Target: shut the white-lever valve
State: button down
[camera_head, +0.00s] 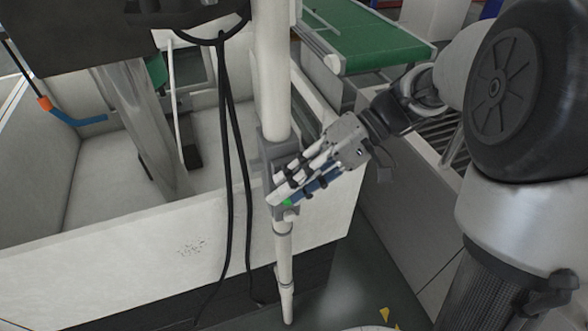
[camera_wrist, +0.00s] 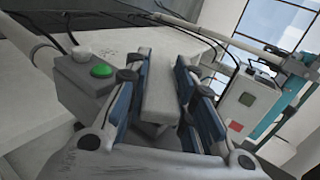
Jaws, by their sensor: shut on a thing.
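The valve (camera_head: 270,158) is a grey body on a white vertical pipe (camera_head: 271,70) in front of the white tank. My gripper (camera_head: 283,195) reaches it from the right, its fingers pointing down and left at the valve. In the wrist view the white lever (camera_wrist: 160,90) lies between the two blue-padded fingers of my gripper (camera_wrist: 160,88), which is shut on it. The fingers hide most of the lever in the head view, so its exact angle to the pipe is hard to tell.
The white tank (camera_head: 130,240) stands behind and left of the pipe. Black cables (camera_head: 229,140) hang just left of the pipe. A green conveyor (camera_head: 365,40) is at the back right. A grey box with a green button (camera_wrist: 101,70) shows in the wrist view.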

jog(key=y, duration=0.1)
jog(key=y+b, duration=0.1)
jog(key=g+y, duration=0.1)
jog(key=y, duration=0.1)
jog(key=shift+d+f+b, duration=0.1)
jog(key=shift+f+b, duration=0.15)
jog(key=shift+b, duration=0.05)
jog(key=shift+g+y+b, duration=0.4)
jog(key=shift+y+b, duration=0.05)
jog(key=shift+y, duration=0.75)
jog(key=c, duration=1.4)
grip_release()
jog(key=shift+o, duration=0.2)
